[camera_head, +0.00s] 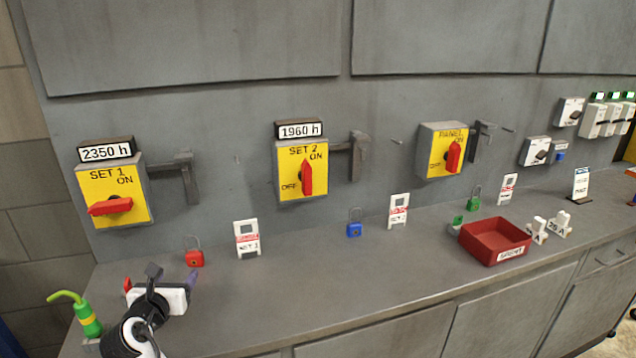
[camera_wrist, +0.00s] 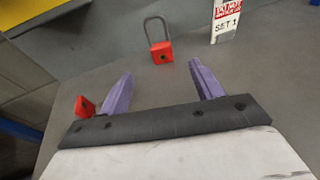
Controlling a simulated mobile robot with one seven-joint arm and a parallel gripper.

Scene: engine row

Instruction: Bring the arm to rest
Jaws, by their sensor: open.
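My gripper (camera_head: 174,275) is low over the left end of the grey bench in the head view. In the wrist view its two purple fingers (camera_wrist: 163,84) stand wide apart with nothing between them. A red padlock (camera_head: 194,258) stands on the bench just beyond the fingers, shackle up; it also shows ahead of the fingertips in the wrist view (camera_wrist: 161,52). A small red item (camera_wrist: 86,106) is partly hidden beside the left finger. The SET 1 tag (camera_head: 247,238) stands to the right of the red padlock.
A green bottle with a bent spout (camera_head: 88,318) stands left of my gripper. Yellow switch boxes hang on the wall, SET 1 (camera_head: 113,196) nearest. A blue padlock (camera_head: 354,227) and a red tray (camera_head: 494,242) are farther right. The bench front between is clear.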

